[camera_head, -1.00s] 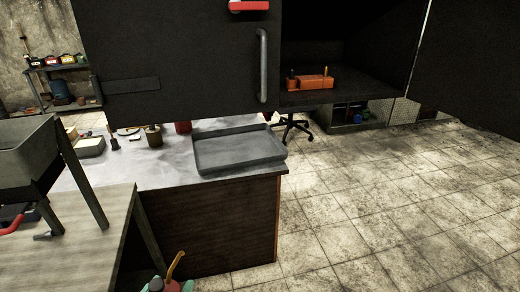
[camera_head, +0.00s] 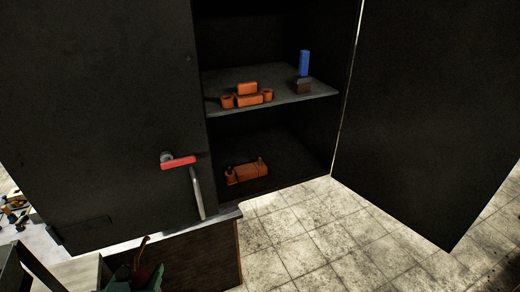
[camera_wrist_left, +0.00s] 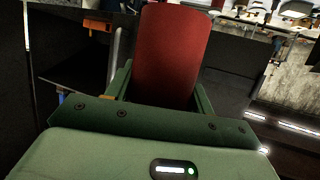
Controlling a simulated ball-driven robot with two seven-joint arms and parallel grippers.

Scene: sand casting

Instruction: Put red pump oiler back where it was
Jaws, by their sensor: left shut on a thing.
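My left gripper (camera_head: 133,280) shows at the lower left edge of the head view. It is shut on the red pump oiler (camera_head: 142,274), whose thin brownish spout points up; its lower part is cut off by the frame edge. In the left wrist view the oiler's red body (camera_wrist_left: 170,50) sits between the green fingers of my left gripper (camera_wrist_left: 155,95). A dark cabinet (camera_head: 270,112) stands open ahead of the gripper, above and to its right. My right gripper is not in view.
The upper shelf holds orange pieces (camera_head: 247,97) and a blue-handled brush-like item (camera_head: 304,68). An orange tool (camera_head: 247,172) lies in the lower compartment. The left door (camera_head: 110,100) has a red latch (camera_head: 179,162); the right door (camera_head: 425,110) stands open. Tiled floor (camera_head: 310,235) is clear.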

